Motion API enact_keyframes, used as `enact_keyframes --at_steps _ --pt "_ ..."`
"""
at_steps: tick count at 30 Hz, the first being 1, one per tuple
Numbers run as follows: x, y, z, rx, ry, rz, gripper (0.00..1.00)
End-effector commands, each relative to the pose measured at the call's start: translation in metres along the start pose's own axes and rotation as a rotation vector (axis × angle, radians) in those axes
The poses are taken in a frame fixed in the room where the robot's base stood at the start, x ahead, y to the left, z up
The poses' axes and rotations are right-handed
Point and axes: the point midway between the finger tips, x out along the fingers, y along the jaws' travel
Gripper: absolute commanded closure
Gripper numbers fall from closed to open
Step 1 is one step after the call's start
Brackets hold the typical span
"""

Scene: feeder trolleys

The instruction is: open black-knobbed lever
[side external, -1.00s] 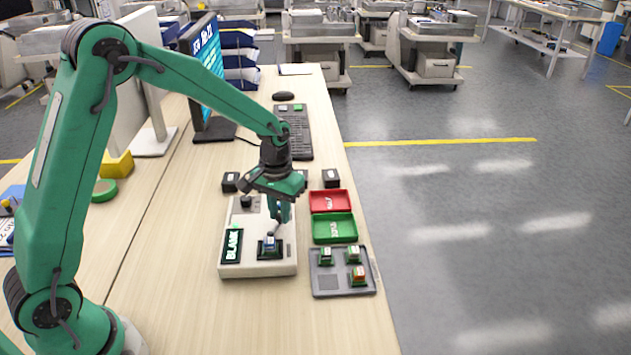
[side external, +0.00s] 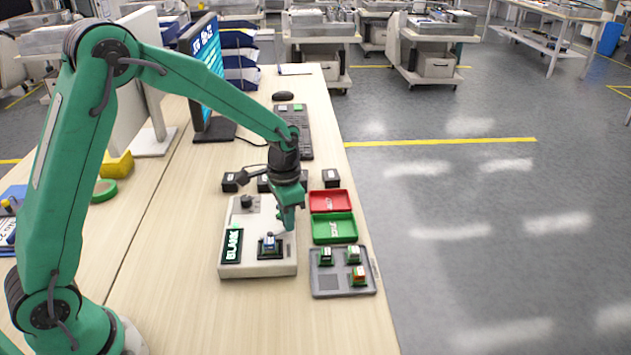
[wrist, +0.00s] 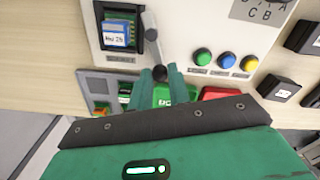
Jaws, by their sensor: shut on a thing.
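The white box (side external: 235,268) stands on the bench. The socket (wrist: 120,55) at its edge in the wrist view holds a blue module with a white label (wrist: 116,34); the module also shows in the side view (side external: 269,240). A pale lever (wrist: 154,52) with a dark joint beside the socket reaches away from it. My gripper (wrist: 160,76) is shut on the lever's black knob (wrist: 159,73), which shows between the fingertips. In the side view my gripper (side external: 288,230) is over the box's right edge, right of the socket, and hides part of the lever.
A green bin (side external: 335,238) and a red bin (side external: 330,210) stand just right of the box. A grey tray (side external: 330,292) with several small modules lies in front of them. Black cubes (side external: 331,178) stand behind. Bare bench lies in front of the box.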

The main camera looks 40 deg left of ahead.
Motion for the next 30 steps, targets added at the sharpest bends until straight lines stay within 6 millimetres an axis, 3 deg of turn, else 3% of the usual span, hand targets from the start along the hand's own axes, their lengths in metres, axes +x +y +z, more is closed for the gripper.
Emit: enact_keyframes --at_steps 11,12,15,30 --pt "-0.0015 0.0009 -0.0006 0.008 0.001 -0.001 1.00" --pt "-0.0015 0.0010 -0.0006 0.008 0.001 -0.001 0.76" --pt "-0.0012 0.0008 -0.0005 0.007 0.001 0.000 0.60" --pt "-0.0103 0.0003 -0.0005 0.006 0.001 0.000 0.60"
